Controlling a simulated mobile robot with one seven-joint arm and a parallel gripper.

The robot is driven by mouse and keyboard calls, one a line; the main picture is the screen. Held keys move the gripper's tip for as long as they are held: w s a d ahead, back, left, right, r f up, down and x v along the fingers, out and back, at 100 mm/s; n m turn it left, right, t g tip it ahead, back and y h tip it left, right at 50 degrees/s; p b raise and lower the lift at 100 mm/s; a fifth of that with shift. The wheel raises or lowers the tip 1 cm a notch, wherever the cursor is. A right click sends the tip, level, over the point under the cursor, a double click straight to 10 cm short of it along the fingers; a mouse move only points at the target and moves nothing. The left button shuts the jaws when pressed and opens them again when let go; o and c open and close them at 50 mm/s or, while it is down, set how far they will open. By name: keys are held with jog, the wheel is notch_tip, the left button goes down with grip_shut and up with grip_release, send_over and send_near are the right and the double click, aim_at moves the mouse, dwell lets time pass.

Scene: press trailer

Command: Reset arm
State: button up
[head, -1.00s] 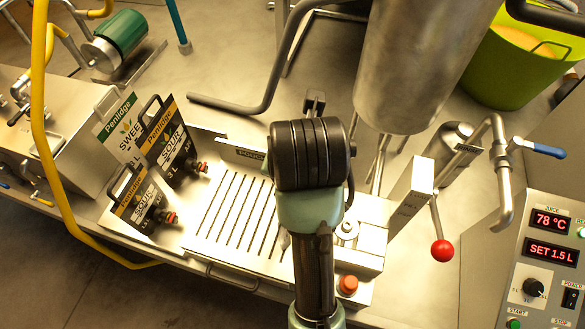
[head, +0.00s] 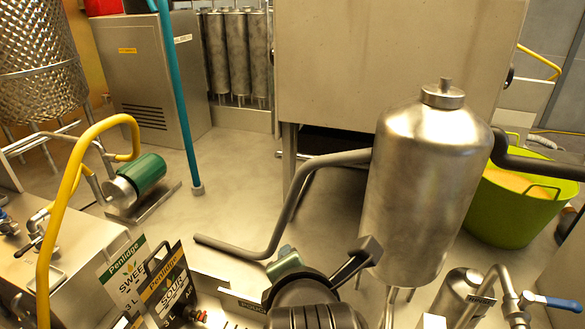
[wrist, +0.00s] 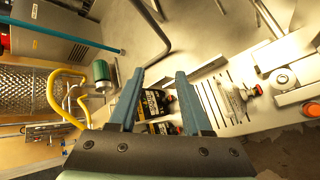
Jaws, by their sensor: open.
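My gripper (wrist: 154,102) is open and empty in the wrist view, its two blue-grey fingers apart. Past the fingers, the dark labelled juice pouches (wrist: 156,105) stand on the filling machine, with no contact visible. In the head view my arm rises at the bottom middle, in front of the steel tank, and a small part near its end shows above the slotted tray. The fingers cannot be made out there. Two pouches, Sweet (head: 122,270) and Sour (head: 167,287), stand at the lower left, partly cut off by the frame.
A steel tank (head: 420,190) with a bent grey pipe (head: 295,200) stands close to my arm. A yellow hose (head: 68,200) and a teal pole (head: 176,100) rise at left. A green tub (head: 515,205) stands at right. The floor between pole and pipe is clear.

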notch_tip(320, 180, up, 12)
jog(key=w+m+t+b, duration=0.1)
jog(key=w+m+t, duration=0.2)
jog(key=m+t, duration=0.4)
jog(key=s+r+m+t+b, duration=0.1)
jog(key=s+r+m+t, duration=0.4)
jog(key=r+m, duration=0.3)
jog(key=s+r+m+t+b, duration=0.1)
jog(key=s+r+m+t, duration=0.4)
jog(key=r, duration=0.9)
jog(key=s+m, duration=0.2)
jog(key=m, duration=0.2)
jog(key=shift+a+r+h+b, duration=0.15)
jog(key=shift+r+h+b, duration=0.15)
jog(key=shift+r+b, duration=0.05)
jog(key=shift+w, duration=0.1)
